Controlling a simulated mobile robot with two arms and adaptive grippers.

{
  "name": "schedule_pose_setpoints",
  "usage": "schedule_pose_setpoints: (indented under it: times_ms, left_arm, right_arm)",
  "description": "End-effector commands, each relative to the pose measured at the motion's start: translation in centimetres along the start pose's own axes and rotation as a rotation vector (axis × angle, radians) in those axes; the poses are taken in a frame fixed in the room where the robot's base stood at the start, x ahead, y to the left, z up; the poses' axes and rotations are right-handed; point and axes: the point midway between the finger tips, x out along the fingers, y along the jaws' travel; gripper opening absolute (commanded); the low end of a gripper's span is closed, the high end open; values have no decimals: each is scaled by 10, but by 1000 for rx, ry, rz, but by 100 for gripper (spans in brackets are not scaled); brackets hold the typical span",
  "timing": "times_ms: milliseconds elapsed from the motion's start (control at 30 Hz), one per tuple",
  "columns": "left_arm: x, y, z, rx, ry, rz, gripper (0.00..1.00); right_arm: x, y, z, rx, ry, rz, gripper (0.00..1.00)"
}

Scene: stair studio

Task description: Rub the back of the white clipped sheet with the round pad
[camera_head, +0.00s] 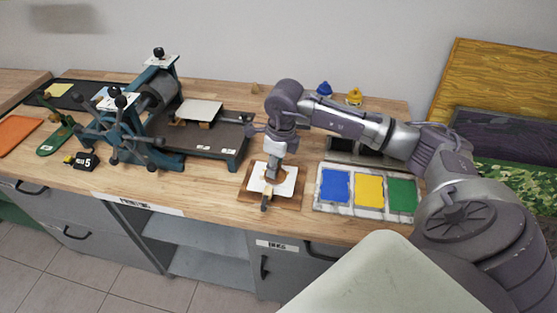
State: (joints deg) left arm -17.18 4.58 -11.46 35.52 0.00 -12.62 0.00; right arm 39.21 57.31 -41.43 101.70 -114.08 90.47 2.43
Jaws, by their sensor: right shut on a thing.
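The white sheet (288,186) lies on a brown wooden board (287,202) near the front edge of the worktop. A small dark clip (264,204) sits at the sheet's front edge. My right gripper (275,168) points down over the middle of the sheet and is shut on the round pad (274,178), a small brownish thing. The pad is over the sheet, at or very close to its surface; I cannot tell whether they touch. The gripper and pad hide the sheet's middle. My left gripper is not in view.
A tray of blue, yellow and green ink (368,189) is right of the board. A teal press (125,125) with a dark bed (230,140) stands to the left. Blue (324,89) and yellow (354,96) items stand at the back. My right arm spans the worktop's right side.

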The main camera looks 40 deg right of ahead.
Motion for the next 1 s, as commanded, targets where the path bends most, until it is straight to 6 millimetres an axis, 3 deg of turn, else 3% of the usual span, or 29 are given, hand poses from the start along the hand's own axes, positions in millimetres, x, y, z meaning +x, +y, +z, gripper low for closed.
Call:
schedule_pose_setpoints:
  times_ms: [700,1000]
  left_arm:
    - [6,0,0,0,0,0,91]
    - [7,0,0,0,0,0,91]
  right_arm:
    - [4,6,31,-1,-1,1,0]
    - [4,5,27,0,1,-1,0]
